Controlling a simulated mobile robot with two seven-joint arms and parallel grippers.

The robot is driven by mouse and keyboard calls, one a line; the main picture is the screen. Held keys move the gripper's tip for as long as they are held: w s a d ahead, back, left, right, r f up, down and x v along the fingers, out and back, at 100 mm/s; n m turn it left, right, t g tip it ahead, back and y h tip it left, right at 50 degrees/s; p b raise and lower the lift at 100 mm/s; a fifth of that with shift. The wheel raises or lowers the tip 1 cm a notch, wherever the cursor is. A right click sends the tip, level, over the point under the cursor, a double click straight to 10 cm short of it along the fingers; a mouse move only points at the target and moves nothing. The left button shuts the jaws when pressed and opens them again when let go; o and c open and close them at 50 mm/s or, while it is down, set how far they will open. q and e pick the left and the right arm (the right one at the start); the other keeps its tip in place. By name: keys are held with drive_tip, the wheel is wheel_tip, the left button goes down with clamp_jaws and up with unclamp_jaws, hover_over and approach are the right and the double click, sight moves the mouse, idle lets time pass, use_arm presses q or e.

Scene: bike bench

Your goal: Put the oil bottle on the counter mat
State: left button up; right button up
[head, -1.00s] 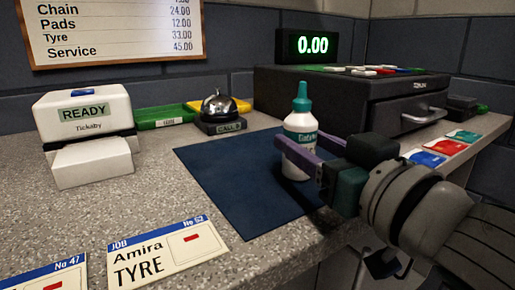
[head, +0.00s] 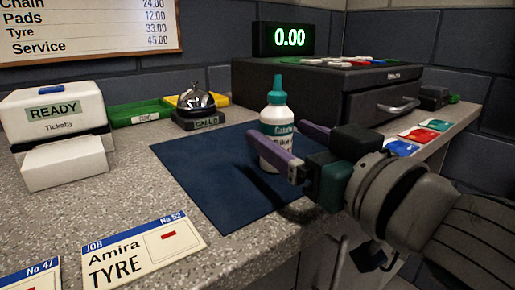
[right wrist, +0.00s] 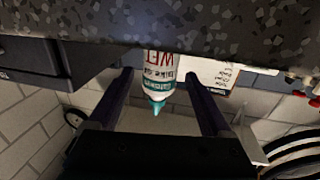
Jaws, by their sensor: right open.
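The oil bottle (head: 278,118), white with a teal cap and nozzle, stands upright on the dark blue counter mat (head: 205,175), near its right side. My right gripper (head: 296,146) is open around the bottle, its purple fingers spread. The near finger crosses in front of the bottle's lower body and the other is behind it to the right. In the right wrist view the bottle (right wrist: 160,75) appears upside down between the two fingers (right wrist: 162,100), with gaps on both sides. My left gripper is not in view.
A black cash drawer (head: 320,95) stands behind the mat, with a call bell (head: 196,104) to its left. A white ticket box (head: 55,125) is at left. Job cards (head: 140,250) lie at the front. Coloured cards (head: 420,135) lie at right. The mat's left part is clear.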

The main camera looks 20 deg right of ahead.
drive_tip(key=s+d, duration=0.2)
drive_tip(key=s, duration=0.8)
drive_tip(key=shift+s, duration=0.35)
